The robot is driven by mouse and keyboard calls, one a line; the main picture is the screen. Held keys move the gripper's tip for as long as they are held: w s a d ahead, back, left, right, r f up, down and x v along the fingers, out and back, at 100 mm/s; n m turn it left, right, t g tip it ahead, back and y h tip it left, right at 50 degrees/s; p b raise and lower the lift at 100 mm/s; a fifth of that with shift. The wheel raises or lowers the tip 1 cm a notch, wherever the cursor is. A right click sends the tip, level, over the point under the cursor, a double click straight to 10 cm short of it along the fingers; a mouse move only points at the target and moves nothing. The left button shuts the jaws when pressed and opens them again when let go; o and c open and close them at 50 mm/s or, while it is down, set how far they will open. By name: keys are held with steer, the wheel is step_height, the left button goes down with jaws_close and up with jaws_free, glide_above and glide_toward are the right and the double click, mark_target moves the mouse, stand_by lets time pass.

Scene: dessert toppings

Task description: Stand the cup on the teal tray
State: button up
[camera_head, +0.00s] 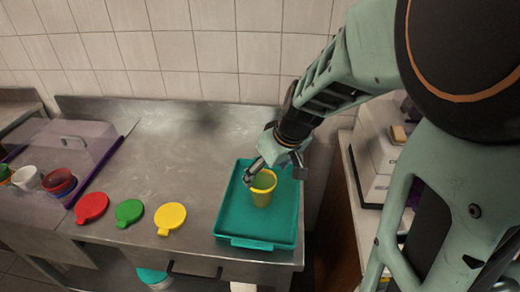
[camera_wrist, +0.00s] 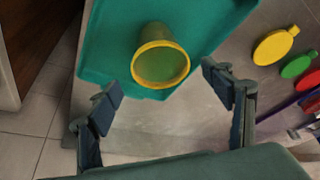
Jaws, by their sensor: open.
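The yellow cup (camera_head: 263,188) stands upright on the teal tray (camera_head: 232,228), near the middle of it. In the wrist view the cup (camera_wrist: 160,65) shows its open mouth, and the tray (camera_wrist: 100,45) lies beneath it. My gripper (camera_head: 275,172) is just above and behind the cup in the head view. In the wrist view my gripper (camera_wrist: 165,92) is open, with its fingers spread to either side of the cup's rim and clear of it. The cup's far side is partly hidden by a finger in the head view.
Red (camera_head: 91,207), green (camera_head: 129,212) and yellow (camera_head: 170,217) lids lie on the steel counter left of the tray. A clear-covered box (camera_head: 80,140) with several small cups stands at far left. The counter behind the lids is clear. A tiled wall (camera_head: 200,50) is behind.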

steer(key=p+v, duration=0.4)
steer(key=v, duration=0.4)
steer(key=shift+r, duration=0.1)
